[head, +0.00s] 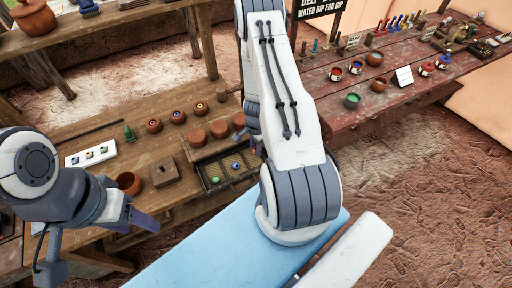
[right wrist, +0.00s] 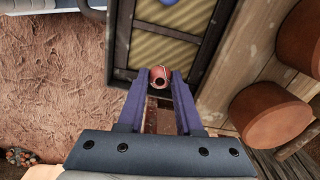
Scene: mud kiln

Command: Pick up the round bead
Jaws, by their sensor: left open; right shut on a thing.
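A small round red bead (right wrist: 160,77) with a dark hole shows in the right wrist view, between the purple fingertips of my right gripper (right wrist: 158,84). The gripper is shut on it, at the edge of the drawer tray (right wrist: 165,13). In the head view my right arm hides the bead, and only a bit of purple finger shows. A green bead (head: 215,180) and a blue bead (head: 236,166) lie in the tray. My left gripper (head: 142,218) is open and empty, beside the front of the wooden bench at the left.
The bench holds round lidded pots (head: 196,138), a clay bowl (head: 129,182), a wooden block (head: 164,173) and a white card with beads (head: 90,155). A red table (head: 335,118) with jars stands at the right. Bare ground (head: 420,190) is open in front of it.

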